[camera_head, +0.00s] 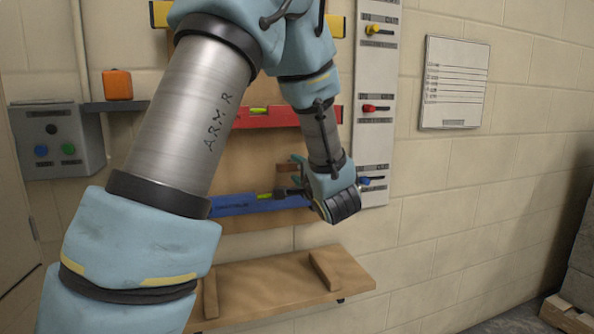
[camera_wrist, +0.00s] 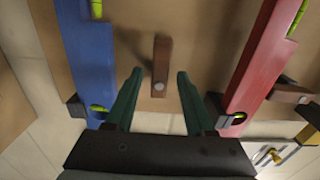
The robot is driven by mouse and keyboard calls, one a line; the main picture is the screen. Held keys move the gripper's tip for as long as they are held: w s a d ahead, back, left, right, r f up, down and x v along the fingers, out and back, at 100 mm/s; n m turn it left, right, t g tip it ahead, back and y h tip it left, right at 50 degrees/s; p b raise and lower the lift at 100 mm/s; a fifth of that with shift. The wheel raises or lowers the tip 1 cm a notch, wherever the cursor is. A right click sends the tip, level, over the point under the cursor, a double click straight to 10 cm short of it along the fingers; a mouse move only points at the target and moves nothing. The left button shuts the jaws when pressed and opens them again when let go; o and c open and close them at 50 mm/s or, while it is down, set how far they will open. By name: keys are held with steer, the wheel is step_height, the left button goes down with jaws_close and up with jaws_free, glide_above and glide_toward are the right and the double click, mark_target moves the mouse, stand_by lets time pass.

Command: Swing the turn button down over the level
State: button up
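A brown wooden turn button (camera_wrist: 162,58) with a round screw head shows in the middle of the wrist view. It lies between the blue level (camera_wrist: 88,50) and the red level (camera_wrist: 262,60), clear of both. In the head view it shows partly, behind my gripper, as a brown bar (camera_head: 284,168) lying roughly level above the blue level (camera_head: 232,205). The red level (camera_head: 280,116) hangs higher. My gripper (camera_wrist: 159,73) is open, with one green finger on each side of the button and gaps to both. I cannot tell whether the fingertips reach its depth.
A second wooden button (camera_wrist: 290,94) shows beside the red level. Black brackets (camera_wrist: 75,107) hold the level ends. A white strip with coloured knobs (camera_head: 375,80) stands right of the board. A wooden shelf (camera_head: 270,285) juts out below. An orange box (camera_head: 117,85) sits at left.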

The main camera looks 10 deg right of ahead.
jaws_close()
steer(key=shift+n, duration=0.4)
steer(key=n, duration=0.3)
steer(key=shift+f+n+b, duration=0.3)
steer(key=shift+n+b, duration=0.05)
steer(key=shift+n, duration=0.05)
steer(key=shift+d+f+n+b, duration=0.15)
steer(key=shift+n+b, duration=0.9)
steer(key=shift+n, duration=1.1)
steer(key=shift+d+f+n+b, duration=0.1)
steer(key=shift+d+n+b, duration=0.15)
steer(key=shift+n+b, duration=1.4)
steer(key=shift+d+f+n+b, duration=0.15)
steer(key=shift+n+b, duration=0.35)
steer(key=shift+n, duration=2.2)
steer(key=shift+r, duration=0.1)
